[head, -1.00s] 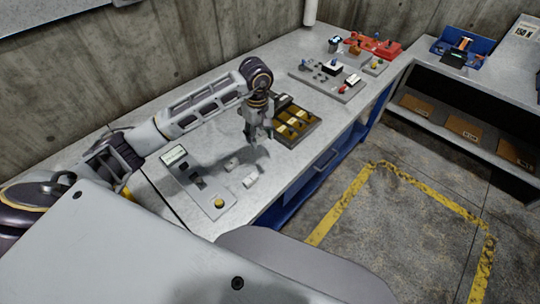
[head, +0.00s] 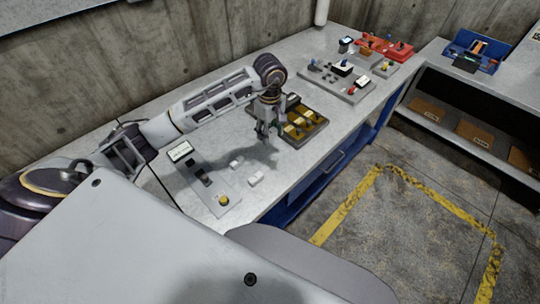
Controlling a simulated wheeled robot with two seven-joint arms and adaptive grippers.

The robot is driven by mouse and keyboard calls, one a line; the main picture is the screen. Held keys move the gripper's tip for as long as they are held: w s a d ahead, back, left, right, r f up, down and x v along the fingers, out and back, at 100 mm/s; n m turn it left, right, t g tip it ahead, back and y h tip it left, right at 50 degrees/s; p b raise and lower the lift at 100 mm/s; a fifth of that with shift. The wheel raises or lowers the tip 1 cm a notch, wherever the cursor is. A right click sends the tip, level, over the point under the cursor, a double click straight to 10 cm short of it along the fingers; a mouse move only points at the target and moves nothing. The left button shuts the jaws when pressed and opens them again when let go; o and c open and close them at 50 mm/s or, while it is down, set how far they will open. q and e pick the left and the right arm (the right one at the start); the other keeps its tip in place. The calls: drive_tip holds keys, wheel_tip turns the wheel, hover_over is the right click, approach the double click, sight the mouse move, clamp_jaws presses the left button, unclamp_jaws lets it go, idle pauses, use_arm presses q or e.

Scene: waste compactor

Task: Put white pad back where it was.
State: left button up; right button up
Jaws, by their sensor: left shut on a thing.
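My left gripper (head: 265,138) points down over the bench, just left of a dark tray (head: 291,141) with brown and yellow compartments. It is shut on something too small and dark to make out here. I cannot tell whether either is the white pad. The panel also has a white label, dark parts and a yellow button (head: 223,200). My right gripper is not in view.
A grey board (head: 352,93) with small parts and red trays (head: 398,50) are farther back on the bench (head: 268,203). A blue bin (head: 470,50) stands on the counter at right. The bench's front edge borders open floor with yellow marking.

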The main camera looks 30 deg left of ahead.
use_arm(q)
drive_tip(key=p, duration=0.1)
hover_over(270, 155)
wheel_tip(270, 155, down, 5)
drive_tip(key=shift+s+f, duration=0.1)
drive_tip(key=shift+f, duration=0.55)
drive_tip(key=shift+f+p, duration=0.35)
drive_tip(key=shift+f, duration=1.5)
drive_tip(key=shift+f, duration=0.15)
drive_tip(key=o, duration=1.1)
